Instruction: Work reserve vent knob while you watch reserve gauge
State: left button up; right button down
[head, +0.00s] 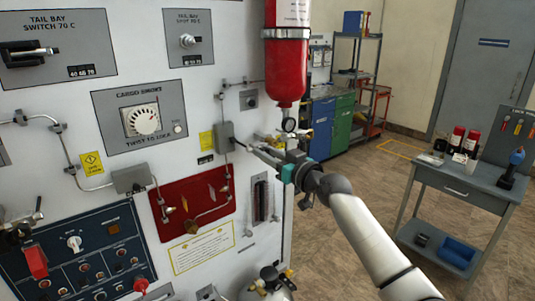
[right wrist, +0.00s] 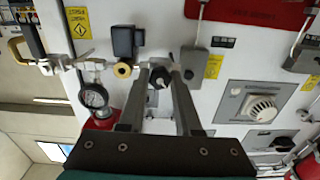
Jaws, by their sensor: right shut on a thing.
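My right gripper (head: 268,152) reaches in from the right to the panel's right edge, below the red cylinder (head: 287,70). In the right wrist view its fingers (right wrist: 158,70) are closed around a small black knob (right wrist: 158,82), which I take to be the reserve vent knob. The fingers hide that knob in the head view. A round dial gauge (head: 289,125) hangs just under the cylinder. It also shows in the right wrist view (right wrist: 93,97), left of the fingers and clear of them; its reading is too small to tell.
A brass fitting (right wrist: 122,70) and a dark box (right wrist: 126,40) lie close beside the fingers. The panel also carries a cargo smoke dial (head: 146,121) and a red plate (head: 196,205). A grey cart (head: 462,186) stands right, with open floor between.

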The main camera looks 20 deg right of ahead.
jog(key=shift+m+p, duration=0.7)
jog(key=shift+m, duration=3.5)
jog(key=c, duration=0.6)
grip_release()
jog(key=b+v, duration=0.1)
jog(key=v, duration=1.4)
